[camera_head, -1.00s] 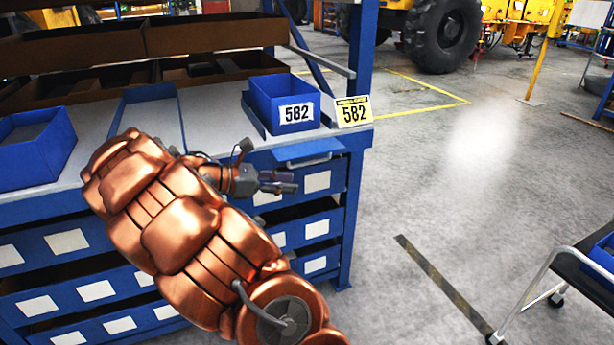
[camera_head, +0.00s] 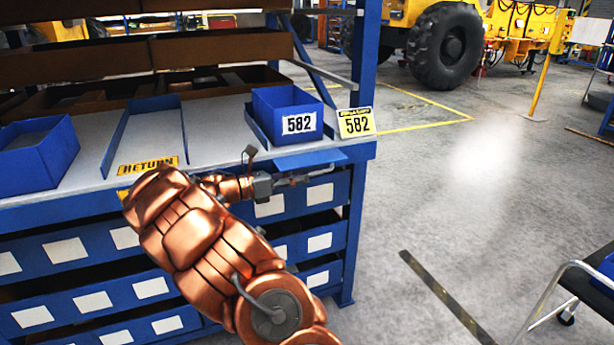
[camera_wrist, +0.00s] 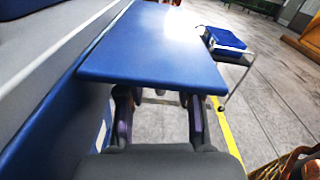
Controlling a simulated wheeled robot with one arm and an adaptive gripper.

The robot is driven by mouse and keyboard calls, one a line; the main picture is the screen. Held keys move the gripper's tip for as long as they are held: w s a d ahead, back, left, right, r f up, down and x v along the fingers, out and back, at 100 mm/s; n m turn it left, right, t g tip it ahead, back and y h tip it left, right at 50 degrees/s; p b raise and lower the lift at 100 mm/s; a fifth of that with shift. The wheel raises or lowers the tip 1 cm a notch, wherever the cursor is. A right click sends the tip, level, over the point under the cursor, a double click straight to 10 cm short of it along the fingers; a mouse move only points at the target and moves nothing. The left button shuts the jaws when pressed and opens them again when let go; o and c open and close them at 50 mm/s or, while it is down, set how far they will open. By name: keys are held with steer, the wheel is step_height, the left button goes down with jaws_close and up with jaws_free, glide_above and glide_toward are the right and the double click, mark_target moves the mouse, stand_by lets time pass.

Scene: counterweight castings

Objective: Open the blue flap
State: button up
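The blue flap (camera_head: 310,158) sticks out from the front edge of the workbench, below the bin marked 582. In the wrist view the flap (camera_wrist: 155,45) is a broad flat panel filling the upper middle. My gripper (camera_head: 297,181) is just below and in front of the flap in the head view. In the wrist view my gripper (camera_wrist: 158,112) has its two fingers apart, with nothing visible between them. The fingertips are hidden by the flap's near edge; I cannot tell whether they touch it.
A blue bin (camera_head: 287,112) and a yellow 582 sign (camera_head: 356,122) stand above the flap. Another blue bin (camera_head: 38,153) and a RETURN sign (camera_head: 148,165) are to the left. A cart (camera_head: 585,285) stands at the right; the floor between is clear.

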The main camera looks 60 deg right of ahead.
steer(key=shift+x, duration=1.6)
jaws_close()
